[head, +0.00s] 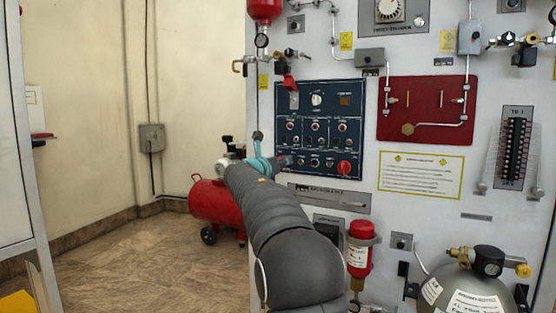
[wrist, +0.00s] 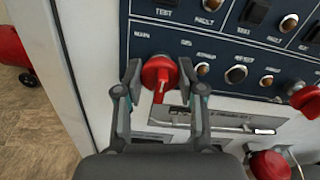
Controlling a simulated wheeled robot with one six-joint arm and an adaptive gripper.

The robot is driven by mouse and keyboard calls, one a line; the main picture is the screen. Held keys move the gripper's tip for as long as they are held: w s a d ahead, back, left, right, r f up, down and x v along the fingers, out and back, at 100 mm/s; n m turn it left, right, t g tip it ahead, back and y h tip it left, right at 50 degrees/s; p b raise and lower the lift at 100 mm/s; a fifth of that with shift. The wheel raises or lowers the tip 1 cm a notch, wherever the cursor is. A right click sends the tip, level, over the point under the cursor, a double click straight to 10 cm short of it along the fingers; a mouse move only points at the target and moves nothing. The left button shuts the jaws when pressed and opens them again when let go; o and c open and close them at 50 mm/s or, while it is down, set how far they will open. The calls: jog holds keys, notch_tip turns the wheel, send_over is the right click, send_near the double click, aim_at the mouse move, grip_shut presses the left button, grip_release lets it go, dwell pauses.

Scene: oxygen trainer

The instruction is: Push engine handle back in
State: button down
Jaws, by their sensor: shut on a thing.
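A red round knob-like handle (wrist: 160,73) with a pale mark sits at the lower left corner of the dark blue control panel (head: 362,88). In the wrist view my gripper (wrist: 160,80) has one finger on each side of it and is shut on it. In the head view my gripper (head: 282,161) is at the panel's lower left, and the held handle is hidden there by the gripper and arm. Whether this is the engine handle cannot be read from labels. How far it stands out from the panel is hard to tell.
Small switches and knobs fill the panel beside my gripper. Another red knob (head: 344,168) is to the right. A silver bar handle (wrist: 225,123) lies just below. A red fire extinguisher (head: 358,250) and a grey tank (head: 468,282) stand lower right. Floor (head: 110,255) at left is clear.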

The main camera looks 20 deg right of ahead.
jog(key=shift+w+d+r, duration=0.1)
jog(key=shift+w+d, duration=0.05)
jog(key=shift+d, duration=0.05)
jog(key=c, duration=0.7)
grip_release()
jog(key=shift+d, duration=0.15)
jog(key=shift+a, duration=0.25)
jog(key=v, duration=1.1)
jog(key=shift+s+a, duration=0.25)
jog(key=shift+s, duration=0.05)
